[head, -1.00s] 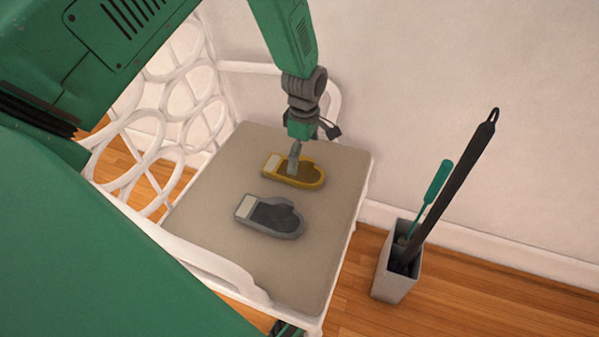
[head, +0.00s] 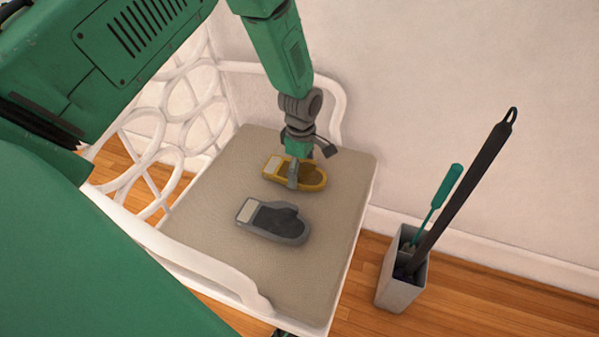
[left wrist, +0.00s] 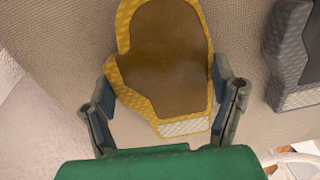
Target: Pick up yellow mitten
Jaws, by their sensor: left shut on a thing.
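The yellow mitten (head: 312,178) has a brown palm and a pale cuff, and it lies on the beige seat cushion (head: 225,190). My left gripper (head: 293,182) comes down over it from above. In the left wrist view the yellow mitten (left wrist: 165,60) sits between the two fingers of my left gripper (left wrist: 165,80), one on each side near the cuff end. The gripper is shut on the mitten. Whether the mitten is clear of the cushion I cannot tell. My right gripper is not clearly seen.
A grey mitten (head: 275,222) lies nearer on the same cushion, and shows at the right of the left wrist view (left wrist: 288,50). The chair's white looped frame (head: 165,130) borders the cushion. A grey bin (head: 400,285) with long-handled tools stands on the wooden floor at right.

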